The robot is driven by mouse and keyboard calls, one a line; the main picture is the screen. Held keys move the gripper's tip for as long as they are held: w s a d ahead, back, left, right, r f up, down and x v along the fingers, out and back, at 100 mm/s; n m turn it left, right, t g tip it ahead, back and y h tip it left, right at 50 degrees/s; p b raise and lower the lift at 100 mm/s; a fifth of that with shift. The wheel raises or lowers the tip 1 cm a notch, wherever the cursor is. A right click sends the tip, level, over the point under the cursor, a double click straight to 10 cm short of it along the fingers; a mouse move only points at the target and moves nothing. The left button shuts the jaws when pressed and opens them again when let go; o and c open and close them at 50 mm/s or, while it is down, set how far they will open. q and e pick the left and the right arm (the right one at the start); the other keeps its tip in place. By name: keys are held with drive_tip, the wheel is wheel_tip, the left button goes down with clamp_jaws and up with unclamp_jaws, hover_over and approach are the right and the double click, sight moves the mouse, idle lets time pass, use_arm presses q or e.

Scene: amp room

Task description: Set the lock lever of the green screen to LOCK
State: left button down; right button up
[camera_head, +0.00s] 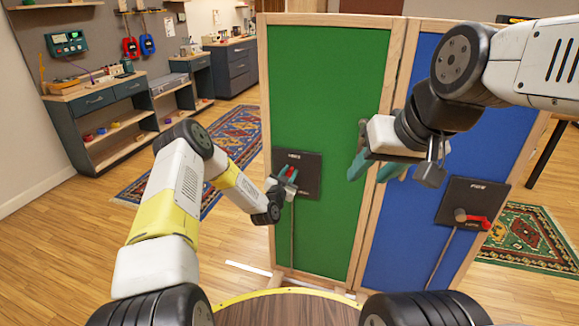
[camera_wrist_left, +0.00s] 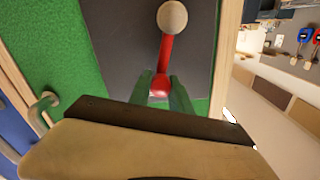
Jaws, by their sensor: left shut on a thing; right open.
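The green screen (camera_head: 325,110) stands upright ahead of me with a dark plate (camera_head: 313,178) on its lower part. Its red lock lever (camera_wrist_left: 166,55) runs from a round beige hub (camera_wrist_left: 173,18) to a red tip in the left wrist view. My left gripper (camera_head: 288,174) is at the plate, its green fingers shut on the lever's red tip (camera_wrist_left: 160,87). In the head view the lever points roughly upward, and the gripper mostly hides it and its hub. The plate's lettering is too small to read surely. My right gripper (camera_head: 371,166) is open and empty, in front of the screens.
A blue screen (camera_head: 410,190) adjoins on the right, with its own plate (camera_head: 468,197) and red lever (camera_head: 480,222). A wooden round surface (camera_head: 285,310) is at the bottom. Shelves (camera_head: 120,140) stand at the left wall; wooden floor and a rug (camera_head: 225,150) lie between.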

use_arm(q)
drive_tip(key=shift+d+m, duration=0.15)
drive_tip(key=shift+m, duration=0.15)
drive_tip(key=m, duration=0.1)
drive_tip(key=d+m, duration=0.1)
drive_tip(key=d+f+m, duration=0.1)
drive_tip(key=shift+s+d, duration=0.1)
drive_tip(key=shift+s, duration=0.25)
drive_tip(key=m, duration=0.1)
drive_tip(key=d+f+m, duration=0.1)
drive_tip(key=m, duration=0.1)
drive_tip(key=shift+s+d+f, duration=0.2)
drive_tip(key=shift+s+d, duration=0.05)
drive_tip(key=f+m, duration=0.1)
drive_tip(key=d+m, duration=0.1)
drive_tip(key=m, duration=0.1)
drive_tip(key=f+m, duration=0.1)
drive_tip(key=shift+s+d+f, duration=0.2)
drive_tip(key=shift+s+f, duration=0.05)
drive_tip(key=shift+f, duration=0.1)
drive_tip(key=shift+s+d+f+m, duration=0.1)
drive_tip(key=shift+f+m, duration=0.45)
drive_tip(key=shift+m, duration=0.3)
drive_tip(key=shift+d+f+m, duration=0.1)
drive_tip(key=shift+f+m, duration=0.45)
drive_tip(key=shift+m, duration=0.3)
drive_tip(key=shift+f, duration=0.1)
drive_tip(key=c, duration=1.2)
unclamp_jaws()
